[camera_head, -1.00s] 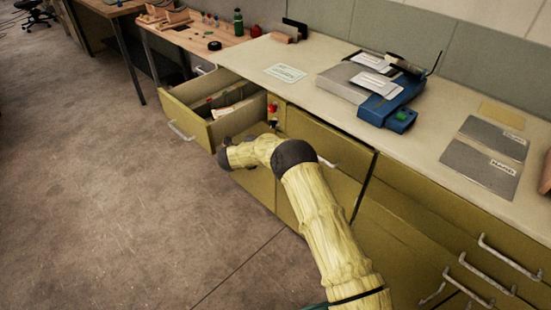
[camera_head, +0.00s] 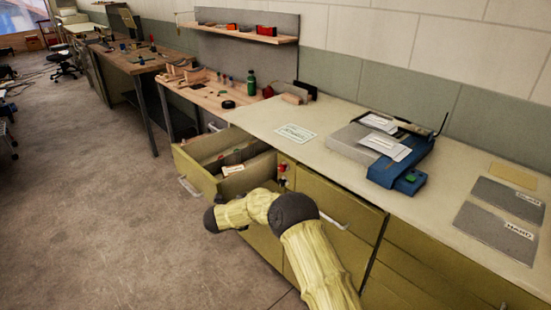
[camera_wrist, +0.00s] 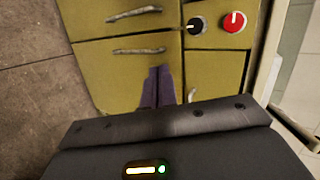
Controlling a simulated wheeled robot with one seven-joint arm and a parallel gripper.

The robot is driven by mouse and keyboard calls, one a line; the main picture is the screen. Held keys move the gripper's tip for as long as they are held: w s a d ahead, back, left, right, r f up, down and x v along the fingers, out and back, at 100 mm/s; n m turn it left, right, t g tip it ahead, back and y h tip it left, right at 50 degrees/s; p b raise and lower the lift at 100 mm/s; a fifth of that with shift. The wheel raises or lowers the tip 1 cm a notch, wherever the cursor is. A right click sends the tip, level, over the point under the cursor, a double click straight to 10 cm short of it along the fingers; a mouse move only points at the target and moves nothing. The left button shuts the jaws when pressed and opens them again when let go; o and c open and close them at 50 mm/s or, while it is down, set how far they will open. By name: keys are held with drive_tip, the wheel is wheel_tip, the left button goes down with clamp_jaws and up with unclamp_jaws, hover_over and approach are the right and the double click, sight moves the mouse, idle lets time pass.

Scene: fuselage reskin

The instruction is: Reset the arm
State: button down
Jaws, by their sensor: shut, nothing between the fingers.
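My gripper (camera_wrist: 158,88) shows in the wrist view as two dark purple fingers pressed together, with nothing between them. It is in front of the yellow-green cabinet (camera_wrist: 103,78), and I cannot tell how far its tips are from the cabinet front. In the head view my yellow-sleeved arm (camera_head: 318,268) reaches up from the bottom and bends left at a black joint. The gripper itself is not clear there. The arm's end is just in front of the open drawer (camera_head: 203,182).
The open drawer juts out left of the arm, with a few items inside. The counter (camera_head: 265,118) holds a blue-grey machine (camera_head: 405,178) and grey folders (camera_head: 497,220). A black knob (camera_wrist: 197,25) and a red knob (camera_wrist: 234,22) are on the cabinet. The floor at left is free.

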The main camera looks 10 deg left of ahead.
wheel_tip(320, 180, up, 9)
drive_tip(key=w+d+n+t+y, duration=0.2)
drive_tip(key=n+y, duration=0.2)
drive_tip(key=n, duration=0.2)
drive_tip(key=s+d+r+n+g+y, duration=0.1)
drive_tip(key=s+d+r+n+y, duration=0.2)
drive_tip(key=s+d+r+n, duration=0.4)
drive_tip(key=s+d+f+n+g+h, duration=0.15)
drive_tip(key=s+d+n+g, duration=0.3)
drive_tip(key=s+d, duration=0.8)
drive_tip(key=s+d+f+n+g, duration=0.2)
drive_tip(key=s+d+n+g, duration=0.35)
drive_tip(key=s, duration=1.15)
drive_tip(key=d+r+t+p, duration=0.1)
drive_tip(key=d+r+p, duration=0.2)
drive_tip(key=r+p, duration=1.3)
drive_tip(key=shift+s+r+p, duration=0.2)
drive_tip(key=shift+r+p, duration=0.2)
drive_tip(key=shift+p, duration=0.15)
